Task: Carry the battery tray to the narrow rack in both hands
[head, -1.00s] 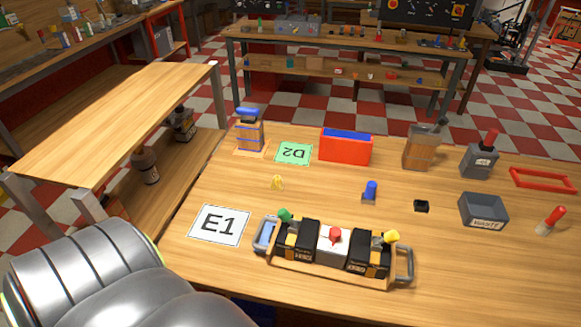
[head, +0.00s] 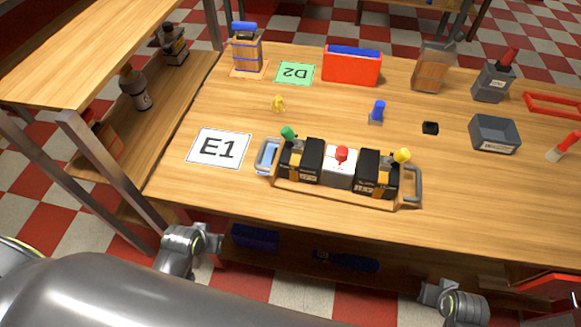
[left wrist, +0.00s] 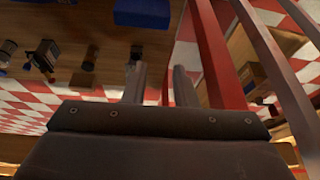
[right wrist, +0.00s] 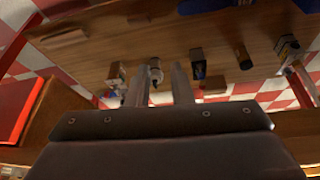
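The battery tray (head: 290,190) is a wooden tray with a grey loop handle at each end, on the workbench beside the E1 card. It holds black and white blocks with green, red and yellow knobs. A narrow wooden rack (head: 105,55) with a lower shelf stands left of the bench. My left gripper (head: 208,241) is below and left of the tray, off the bench's front edge; its fingers are apart and empty in the left wrist view (left wrist: 158,85). My right gripper (head: 433,290) is below the tray's right end; its fingers are apart in the right wrist view (right wrist: 160,88).
The E1 card (head: 218,149) lies left of the tray. A red box (head: 351,67) is farther back. A shelf under the bench holds a blue box (head: 255,237).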

